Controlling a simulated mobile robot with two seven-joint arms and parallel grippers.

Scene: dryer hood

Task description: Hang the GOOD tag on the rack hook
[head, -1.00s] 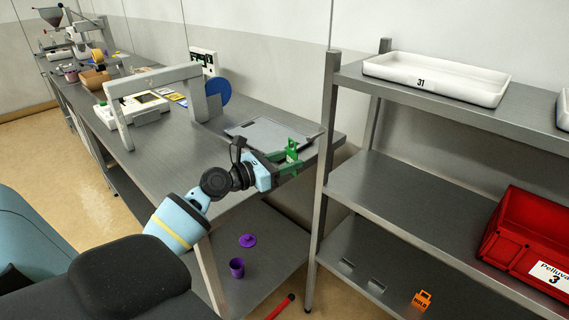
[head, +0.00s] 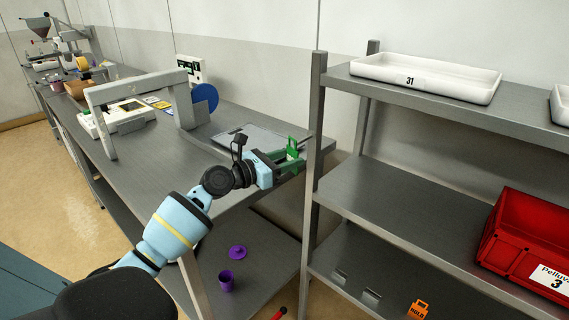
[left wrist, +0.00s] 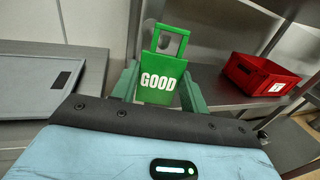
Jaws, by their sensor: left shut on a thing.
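The green GOOD tag (head: 292,147) is held upright in my left gripper (head: 288,163), beside the rack's front left post. In the left wrist view the GOOD tag (left wrist: 158,82) faces me, its square loop on top, between the two green fingers of the left gripper (left wrist: 160,92). The gripper is shut on it. An orange HOLD tag (head: 418,309) is at the rack's bottom shelf. Two small pale grey pieces (head: 371,297) sit left of it on that shelf; I cannot tell whether they are hooks. My right gripper is not in view.
The metal rack (head: 390,195) stands right of the workbench (head: 150,160). A red bin (head: 520,235) is on its middle shelf and a white tray (head: 425,78) on top. A grey board (head: 262,138) lies near the bench end. Purple pieces (head: 237,252) are on the bench's lower shelf.

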